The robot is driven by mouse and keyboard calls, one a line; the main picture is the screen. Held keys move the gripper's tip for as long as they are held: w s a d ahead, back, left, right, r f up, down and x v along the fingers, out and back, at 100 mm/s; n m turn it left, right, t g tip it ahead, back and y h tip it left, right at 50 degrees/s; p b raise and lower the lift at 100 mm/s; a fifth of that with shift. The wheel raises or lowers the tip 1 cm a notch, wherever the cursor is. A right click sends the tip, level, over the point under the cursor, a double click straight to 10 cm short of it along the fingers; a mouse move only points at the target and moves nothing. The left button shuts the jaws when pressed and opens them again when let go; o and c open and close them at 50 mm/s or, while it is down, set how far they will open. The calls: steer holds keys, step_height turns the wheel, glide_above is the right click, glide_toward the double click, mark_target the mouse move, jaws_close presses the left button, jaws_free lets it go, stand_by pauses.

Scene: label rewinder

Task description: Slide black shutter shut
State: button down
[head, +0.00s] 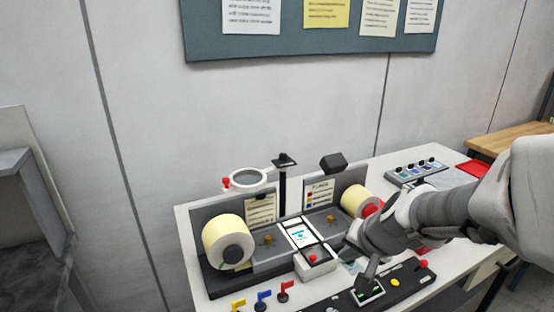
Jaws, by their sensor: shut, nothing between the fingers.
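A long black panel (403,285) lies along the front of the machine, slanting up to the right. A small dark framed window (371,296) with a pale rim and a green mark sits on it. I cannot clearly make out the black shutter or how far it covers anything. My gripper (367,284) comes in from the right and points down, its narrow grey tip just over this window. The fingers look shut and empty. I cannot tell whether the tip touches the panel. My wrist hides part of the machine behind it.
The label machine has a large cream roll (226,236) at left and another roll (357,200) at right. A white box with a red button (313,258) stands left of my gripper. Coloured levers (263,297) stand at the front left. A grey button box (415,171) and red tray (474,170) lie behind.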

steer(key=d+f+m, duration=0.1)
steer(key=b, duration=0.5)
glide_toward(317, 261)
step_height(317, 261, down, 3)
steer(key=d, duration=0.2)
steer(key=shift+w+a+f+p, duration=0.25)
steer(key=shift+w+a+p, duration=0.3)
steer(key=shift+w+a, duration=0.4)
steer(key=shift+w+a+f, duration=0.15)
steer(key=shift+a, duration=0.3)
steer(key=w+a+p, duration=0.1)
steer(key=w, duration=0.2)
steer(key=w+a+p, duration=0.1)
steer(key=w+p, duration=0.1)
steer(key=w, duration=0.1)
steer(key=w+a+p, duration=0.1)
steer(key=w, duration=0.2)
steer(key=shift+w+a, duration=0.15)
steer(key=shift+a, duration=0.2)
